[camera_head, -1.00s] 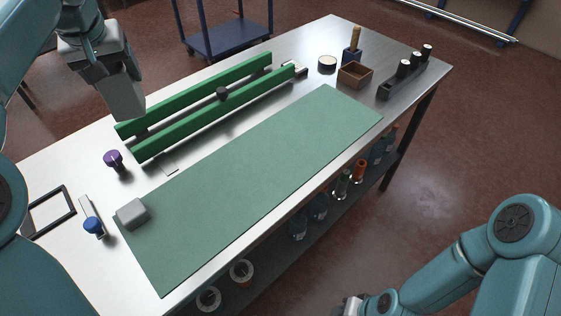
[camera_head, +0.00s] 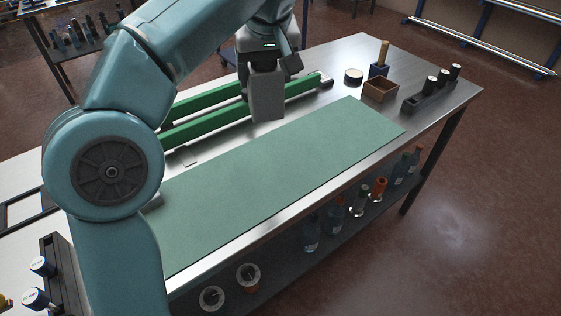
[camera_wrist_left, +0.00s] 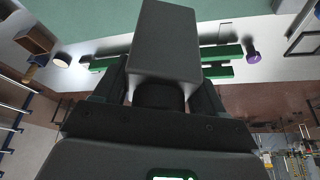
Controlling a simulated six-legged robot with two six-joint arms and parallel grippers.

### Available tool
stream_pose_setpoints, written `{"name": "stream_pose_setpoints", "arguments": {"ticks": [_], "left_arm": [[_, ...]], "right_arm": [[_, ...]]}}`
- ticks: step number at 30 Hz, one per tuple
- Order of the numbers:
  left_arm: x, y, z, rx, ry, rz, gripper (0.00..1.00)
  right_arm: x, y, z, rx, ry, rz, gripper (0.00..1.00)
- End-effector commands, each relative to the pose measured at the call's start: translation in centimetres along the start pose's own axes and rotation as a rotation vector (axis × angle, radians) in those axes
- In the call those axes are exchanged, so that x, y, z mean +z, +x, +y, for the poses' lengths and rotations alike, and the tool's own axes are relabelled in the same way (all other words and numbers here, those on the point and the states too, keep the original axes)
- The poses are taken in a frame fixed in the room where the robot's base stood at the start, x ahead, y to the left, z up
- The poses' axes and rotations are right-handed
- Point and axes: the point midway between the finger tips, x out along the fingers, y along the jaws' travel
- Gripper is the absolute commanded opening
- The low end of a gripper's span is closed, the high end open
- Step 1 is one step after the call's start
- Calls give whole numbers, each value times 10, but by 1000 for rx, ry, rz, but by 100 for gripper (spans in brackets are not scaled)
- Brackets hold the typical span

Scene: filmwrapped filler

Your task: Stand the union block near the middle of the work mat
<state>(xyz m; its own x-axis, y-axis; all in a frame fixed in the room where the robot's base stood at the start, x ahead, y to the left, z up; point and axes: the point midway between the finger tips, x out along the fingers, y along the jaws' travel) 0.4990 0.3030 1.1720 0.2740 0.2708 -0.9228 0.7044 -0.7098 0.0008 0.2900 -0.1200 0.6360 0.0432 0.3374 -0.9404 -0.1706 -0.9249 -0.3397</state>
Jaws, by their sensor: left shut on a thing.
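My left gripper (camera_head: 263,64) is shut on a grey block, which I take to be the union block (camera_head: 266,97). The block hangs upright below the fingers, in front of the green bars and by the back edge of the green work mat (camera_head: 270,160). A gap under it is hard to judge. In the left wrist view the block (camera_wrist_left: 163,42) sits between the dark fingers, with the mat (camera_wrist_left: 90,20) beyond it. The mat's middle is bare; its left end is hidden behind my left arm. My right gripper is out of view.
Two long green bars (camera_head: 205,119) lie behind the mat. At the back right are a round tin (camera_head: 353,76), a brown box (camera_head: 380,90), a blue holder (camera_head: 378,70) and a dark rack (camera_head: 430,94). Bottles (camera_head: 335,215) stand on the shelf below.

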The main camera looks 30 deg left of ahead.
Motion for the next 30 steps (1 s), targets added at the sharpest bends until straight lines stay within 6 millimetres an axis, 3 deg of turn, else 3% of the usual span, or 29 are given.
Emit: {"name": "stream_pose_setpoints", "arguments": {"ticks": [6,15,30], "left_arm": [[23,55,-4,-6,-7,0,8],[50,121,-4,-4,-7,0,8],[74,174,-1,-1,-5,1,8]], "right_arm": [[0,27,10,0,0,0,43],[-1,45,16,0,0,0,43],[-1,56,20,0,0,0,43]]}}
